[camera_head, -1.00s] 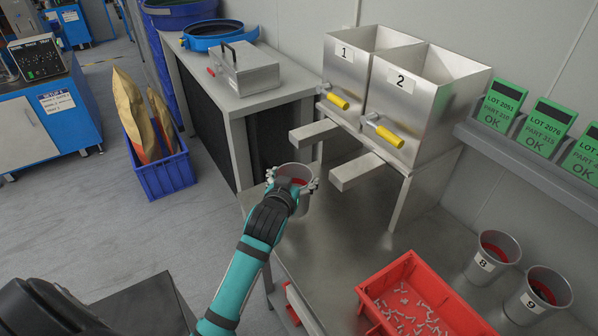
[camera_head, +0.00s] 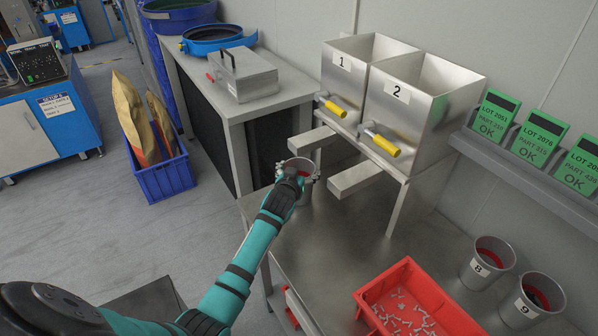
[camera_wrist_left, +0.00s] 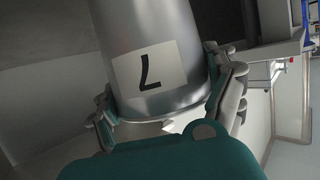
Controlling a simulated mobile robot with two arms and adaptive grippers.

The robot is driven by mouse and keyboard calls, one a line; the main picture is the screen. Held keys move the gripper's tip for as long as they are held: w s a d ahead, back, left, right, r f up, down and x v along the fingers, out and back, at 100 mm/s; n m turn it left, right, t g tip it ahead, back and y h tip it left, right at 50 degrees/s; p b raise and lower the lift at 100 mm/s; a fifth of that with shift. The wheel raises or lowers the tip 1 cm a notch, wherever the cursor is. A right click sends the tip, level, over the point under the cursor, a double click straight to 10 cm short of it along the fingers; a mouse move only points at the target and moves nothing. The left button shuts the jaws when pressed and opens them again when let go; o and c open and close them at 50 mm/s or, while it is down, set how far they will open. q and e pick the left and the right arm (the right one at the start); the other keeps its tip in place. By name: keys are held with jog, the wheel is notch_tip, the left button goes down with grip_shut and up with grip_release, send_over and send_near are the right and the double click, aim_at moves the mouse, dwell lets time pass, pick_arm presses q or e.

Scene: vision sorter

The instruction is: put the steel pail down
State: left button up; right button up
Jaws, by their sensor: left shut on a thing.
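The steel pail (camera_head: 305,193) is at the far left corner of the steel table, just below the end of the left chute. Some red shows inside it. In the left wrist view, the pail (camera_wrist_left: 190,45) carries a white label with a 7. My left gripper (camera_head: 297,178) is shut on the pail, with fingers on both sides of it, also seen in the wrist view (camera_wrist_left: 170,95). The pail's base is largely hidden, so I cannot tell whether it touches the table. My right gripper is not in view.
Hoppers 1 (camera_head: 345,82) and 2 (camera_head: 405,112) stand behind, with chutes (camera_head: 313,140) jutting forward. A red tray (camera_head: 368,296) of small parts and pails 8 (camera_head: 478,273) and 9 (camera_head: 522,312) are on the right. The middle of the table (camera_head: 340,235) is clear.

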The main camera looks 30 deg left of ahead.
pick_arm(q)
jog(key=o, duration=1.5)
jog(key=shift+f, duration=0.1)
jog(key=shift+c, duration=0.2)
jog(key=shift+r, duration=0.25)
jog(key=shift+s+d, duration=0.1)
jog(key=shift+s, duration=0.25)
jog(key=v, duration=1.1)
jog(key=shift+b, duration=0.3)
jog(key=shift+s+r, duration=0.1)
jog(key=shift+s, duration=0.05)
